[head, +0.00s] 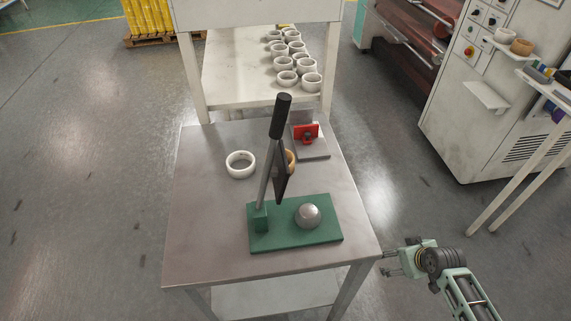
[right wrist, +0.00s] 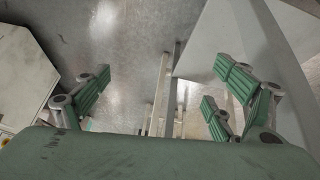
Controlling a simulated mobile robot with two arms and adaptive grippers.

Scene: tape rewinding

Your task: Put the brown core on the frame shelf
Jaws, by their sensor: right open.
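A brown core (head: 291,160) stands on the metal table, mostly hidden behind the dark plate of a lever press. A white frame shelf (head: 232,75) behind the table holds several white cores. My right gripper (head: 391,262) is open and empty, off the table's right front corner. Its spread fingers (right wrist: 160,92) also show in the right wrist view, with floor and table legs beyond. My left gripper is not in view.
The lever press with green base (head: 290,240), grey dome and upright black-handled lever stands on the table (head: 200,220). A white core (head: 240,164) lies left of it. A red device (head: 305,134) is behind. The table's left side is clear.

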